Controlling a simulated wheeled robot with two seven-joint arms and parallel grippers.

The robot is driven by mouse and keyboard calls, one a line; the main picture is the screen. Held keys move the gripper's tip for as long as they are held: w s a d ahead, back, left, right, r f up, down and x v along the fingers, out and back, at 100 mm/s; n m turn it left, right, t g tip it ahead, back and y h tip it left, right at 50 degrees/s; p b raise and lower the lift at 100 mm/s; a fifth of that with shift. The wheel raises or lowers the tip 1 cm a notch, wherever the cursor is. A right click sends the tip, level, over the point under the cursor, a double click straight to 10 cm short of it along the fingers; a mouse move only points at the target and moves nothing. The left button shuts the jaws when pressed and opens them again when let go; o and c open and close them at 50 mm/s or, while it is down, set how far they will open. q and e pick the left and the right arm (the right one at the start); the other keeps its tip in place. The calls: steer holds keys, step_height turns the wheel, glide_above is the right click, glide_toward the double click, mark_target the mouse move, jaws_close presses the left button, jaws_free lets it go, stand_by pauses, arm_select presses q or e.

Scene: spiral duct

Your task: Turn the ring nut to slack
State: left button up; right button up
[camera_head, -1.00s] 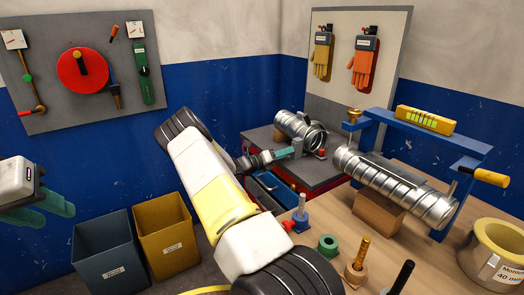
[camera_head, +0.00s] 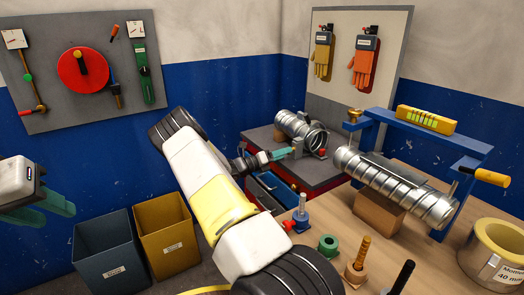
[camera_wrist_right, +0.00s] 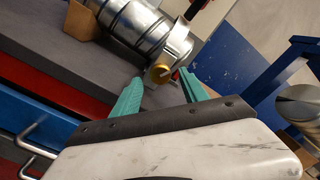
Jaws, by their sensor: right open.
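A ribbed metal duct (camera_head: 300,128) with a clamp band around its open end lies on the grey-topped bench. In the right wrist view the duct (camera_wrist_right: 135,22) shows close up, with a round brass nut (camera_wrist_right: 158,73) at the underside of the band (camera_wrist_right: 178,45). My right gripper (camera_head: 294,152) is beside the duct end. In the right wrist view its teal fingers (camera_wrist_right: 164,88) are apart, with the nut just beyond and between their tips and nothing visibly gripped. My left gripper (camera_head: 50,207) hangs empty at the far left, fingers apart.
Pegs and a green ring (camera_head: 328,245) stand in front. Two bins (camera_head: 168,240) stand on the floor at left.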

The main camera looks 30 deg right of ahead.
steer(key=a, duration=0.6)
steer(key=shift+s, duration=0.25)
